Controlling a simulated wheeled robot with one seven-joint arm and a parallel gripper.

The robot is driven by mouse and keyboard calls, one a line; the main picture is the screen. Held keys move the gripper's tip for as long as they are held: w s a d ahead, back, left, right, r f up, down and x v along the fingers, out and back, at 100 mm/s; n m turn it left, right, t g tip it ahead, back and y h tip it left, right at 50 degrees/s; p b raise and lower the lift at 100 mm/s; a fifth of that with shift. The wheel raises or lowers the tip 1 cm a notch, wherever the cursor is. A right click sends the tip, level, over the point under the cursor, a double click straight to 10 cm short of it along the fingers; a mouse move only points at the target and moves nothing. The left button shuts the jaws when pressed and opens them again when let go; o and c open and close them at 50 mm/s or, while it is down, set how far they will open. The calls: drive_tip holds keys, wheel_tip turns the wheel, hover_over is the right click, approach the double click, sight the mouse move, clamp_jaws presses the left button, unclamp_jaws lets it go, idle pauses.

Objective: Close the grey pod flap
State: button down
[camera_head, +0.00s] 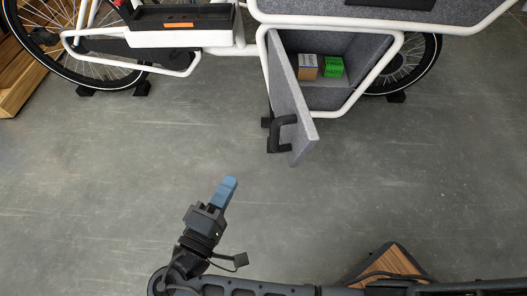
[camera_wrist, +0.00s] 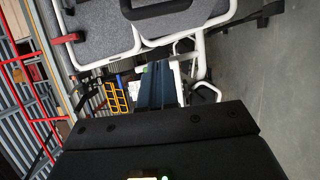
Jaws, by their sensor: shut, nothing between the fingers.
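The grey pod flap (camera_head: 287,95) stands swung open in the head view, hinged at the left edge of the pod opening and jutting out toward me. A black handle (camera_head: 284,131) sits on the flap's left face near its lower end. The open grey pod (camera_head: 362,57) holds a brown box (camera_head: 307,66) and a green box (camera_head: 334,67). My gripper (camera_head: 229,183) with blue fingers is shut and empty, to the lower left of the flap and apart from it. In the wrist view the blue fingers (camera_wrist: 155,85) point away from the camera.
A white-framed cargo bike (camera_head: 262,46) stands across the top, its wheels on black supports. A wooden piece (camera_head: 18,75) is at the left edge. Grey floor around my gripper is clear. The wrist view shows red rails (camera_wrist: 32,85) at left.

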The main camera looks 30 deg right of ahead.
drive_tip(key=s+d+b+x, duration=0.1)
drive_tip(key=s+b+x, duration=0.1)
drive_tip(key=x, duration=1)
drive_tip(key=shift+d+b, duration=0.35)
drive_tip(key=shift+d, duration=0.2)
drive_tip(key=shift+s, duration=0.1)
